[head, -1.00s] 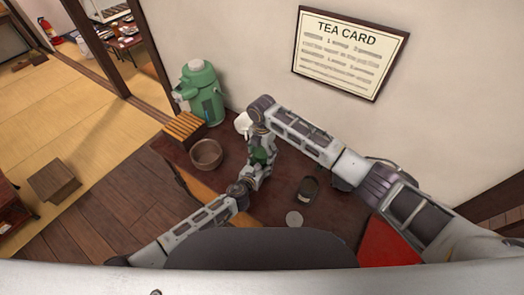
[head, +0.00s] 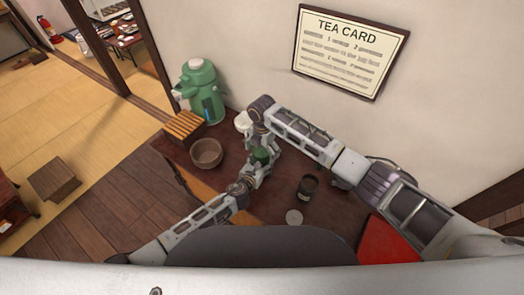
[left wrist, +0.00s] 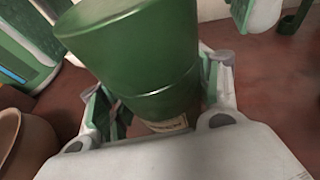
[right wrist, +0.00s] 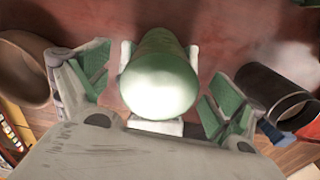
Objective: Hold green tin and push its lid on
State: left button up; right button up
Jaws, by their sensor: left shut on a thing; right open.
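The green tin (head: 262,156) is upright in my left gripper (head: 257,167), which is shut on its lower body. In the left wrist view the tin (left wrist: 140,60) shows a seam around it, with the green lid (left wrist: 125,40) above and part of a pale label below. The lid looks seated on the tin; whether it is fully down I cannot tell. My right gripper (right wrist: 158,90) is open, with its green-padded fingers spread on either side of the lid's shiny round top (right wrist: 158,88), apart from it.
A brown bowl (head: 207,153) and slatted wooden stand (head: 184,125) are left of the tin, with a green air pot (head: 203,92) behind. A dark open canister (head: 308,188) and pale disc (head: 294,217) are to the right. A red panel (head: 388,243) lies farther right.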

jog(key=shift+r, duration=0.1)
notch_tip(320, 180, up, 12)
dwell(0.8)
pick_arm(q)
jog(key=o, duration=1.5)
jog(key=shift+o, duration=0.2)
jog(key=shift+s, duration=0.1)
jog(key=v, duration=1.1)
jog(key=shift+s+a, duration=0.3)
jog(key=shift+r, duration=0.1)
jog(key=shift+s, duration=0.15)
pick_arm(e)
jog(key=shift+s, duration=0.15)
